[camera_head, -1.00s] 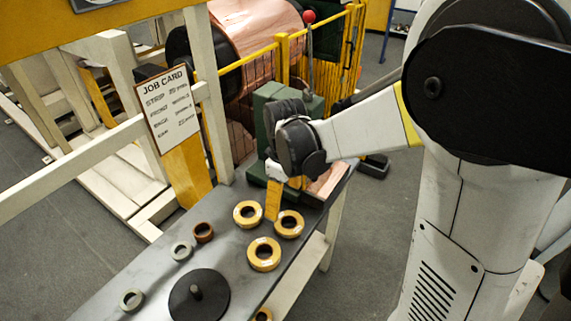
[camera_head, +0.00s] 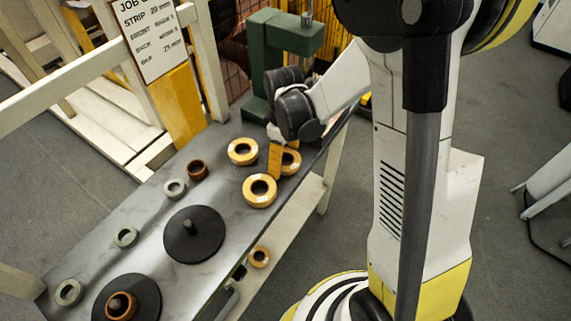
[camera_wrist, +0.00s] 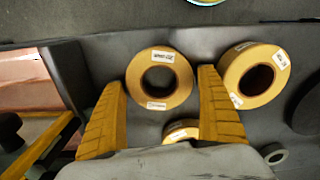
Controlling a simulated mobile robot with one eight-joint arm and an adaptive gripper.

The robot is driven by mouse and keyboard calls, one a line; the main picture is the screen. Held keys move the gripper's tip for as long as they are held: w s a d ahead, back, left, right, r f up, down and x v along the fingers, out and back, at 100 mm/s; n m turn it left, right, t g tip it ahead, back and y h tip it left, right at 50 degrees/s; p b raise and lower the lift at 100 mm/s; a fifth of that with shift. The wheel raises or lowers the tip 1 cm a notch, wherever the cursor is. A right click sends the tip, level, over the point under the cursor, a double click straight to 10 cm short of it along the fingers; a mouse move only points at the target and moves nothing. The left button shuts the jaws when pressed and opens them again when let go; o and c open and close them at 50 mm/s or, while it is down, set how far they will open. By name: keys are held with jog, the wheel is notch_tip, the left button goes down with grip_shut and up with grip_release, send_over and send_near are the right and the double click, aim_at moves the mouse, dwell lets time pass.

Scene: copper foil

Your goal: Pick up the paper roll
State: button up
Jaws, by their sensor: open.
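Three yellow-tan paper rolls lie flat on the grey table in the head view: one at the back left (camera_head: 232,146), one at the front (camera_head: 247,192), and one partly behind my gripper (camera_head: 292,163). My gripper (camera_head: 275,175) points down among them, its yellow finger overlapping the right one. In the wrist view my gripper (camera_wrist: 163,78) is open and empty, fingers apart. One labelled roll (camera_wrist: 136,72) shows between and beyond the fingertips. A second roll (camera_wrist: 236,72) is right of the right finger. A third roll (camera_wrist: 178,133) is partly hidden by the gripper body.
Black discs with spindles (camera_head: 205,245), a brown ring (camera_head: 197,169) and several grey-green rings (camera_head: 126,236) share the table (camera_head: 150,215). A green stand (camera_head: 258,75) rises close behind my gripper. Another roll (camera_head: 259,257) sits below the table edge.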

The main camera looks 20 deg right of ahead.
jog(key=c, duration=0.9)
jog(key=shift+c, duration=0.2)
jog(key=shift+r+p, duration=0.45)
jog(key=shift+r, duration=0.15)
jog(key=r, duration=0.1)
jog(key=r+p, duration=0.1)
jog(key=s+r+p, duration=0.1)
jog(key=r, duration=0.1)
jog(key=shift+d, duration=0.3)
jog(key=s+d+r+p, duration=0.1)
jog(key=s+r+p, duration=0.2)
jog(key=r, duration=0.1)
jog(key=s+d+r+p, duration=0.2)
jog(key=s+r+p, duration=0.1)
jog(key=r, duration=0.1)
jog(key=s+d+r+p, duration=0.2)
jog(key=s+r+p, duration=0.1)
jog(key=r, duration=0.1)
jog(key=shift+d+r, duration=0.15)
jog(key=shift+r, duration=0.25)
